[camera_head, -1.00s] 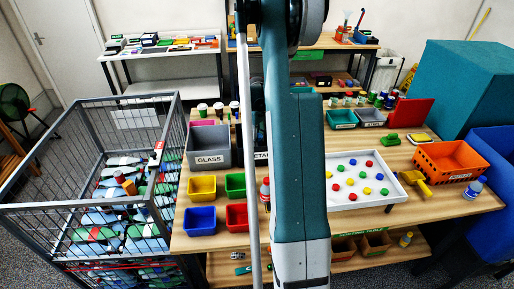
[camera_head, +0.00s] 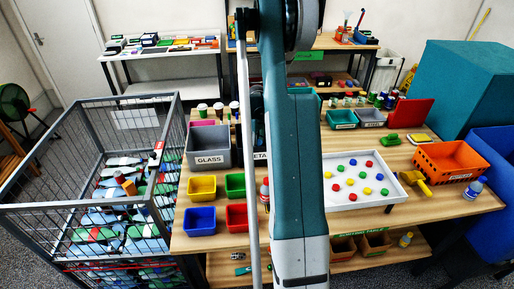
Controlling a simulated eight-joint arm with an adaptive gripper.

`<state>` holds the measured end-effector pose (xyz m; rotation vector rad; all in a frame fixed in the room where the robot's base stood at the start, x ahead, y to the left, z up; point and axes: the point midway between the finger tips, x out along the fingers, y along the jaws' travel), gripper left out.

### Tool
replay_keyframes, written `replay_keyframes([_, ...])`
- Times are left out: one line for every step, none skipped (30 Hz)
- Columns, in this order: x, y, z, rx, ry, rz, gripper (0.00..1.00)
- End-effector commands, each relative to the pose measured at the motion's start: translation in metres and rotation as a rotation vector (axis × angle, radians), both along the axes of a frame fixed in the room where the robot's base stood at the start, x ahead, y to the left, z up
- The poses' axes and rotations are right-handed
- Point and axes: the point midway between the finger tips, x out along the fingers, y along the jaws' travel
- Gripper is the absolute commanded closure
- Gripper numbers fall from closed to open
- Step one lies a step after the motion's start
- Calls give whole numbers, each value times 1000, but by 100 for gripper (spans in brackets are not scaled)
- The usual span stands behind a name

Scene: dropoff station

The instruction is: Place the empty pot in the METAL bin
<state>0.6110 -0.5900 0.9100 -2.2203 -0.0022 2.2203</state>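The METAL bin (camera_head: 262,155) stands on the table just right of the grey GLASS bin (camera_head: 209,146). My arm covers most of it, and only a strip with the letters "ETA" shows. I cannot make out the empty pot; it may be hidden behind my arm. My gripper is out of sight below the bottom edge or behind the arm links, so its state and hold do not show.
A wire cage (camera_head: 95,180) with bottles stands left of the table. Yellow, green, blue and red small bins sit in front of the GLASS bin. A white tray (camera_head: 345,201) with coloured caps and an orange crate (camera_head: 450,160) are on the right.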

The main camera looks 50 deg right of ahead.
Motion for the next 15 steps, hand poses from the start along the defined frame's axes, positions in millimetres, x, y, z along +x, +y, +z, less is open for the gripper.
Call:
replay_keyframes([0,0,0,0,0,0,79])
replay_keyframes([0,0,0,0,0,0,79])
replay_keyframes([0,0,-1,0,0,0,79])
replay_keyframes([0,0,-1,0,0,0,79])
replay_keyframes([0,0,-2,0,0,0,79])
replay_keyframes([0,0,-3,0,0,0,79])
replay_keyframes([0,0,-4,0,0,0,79])
replay_keyframes([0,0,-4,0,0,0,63])
replay_keyframes([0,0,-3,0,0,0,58])
replay_keyframes([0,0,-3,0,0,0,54])
replay_keyframes([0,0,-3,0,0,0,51])
replay_keyframes([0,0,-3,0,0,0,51])
replay_keyframes([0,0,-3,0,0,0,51])
replay_keyframes([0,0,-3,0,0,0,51])
replay_keyframes([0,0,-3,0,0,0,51])
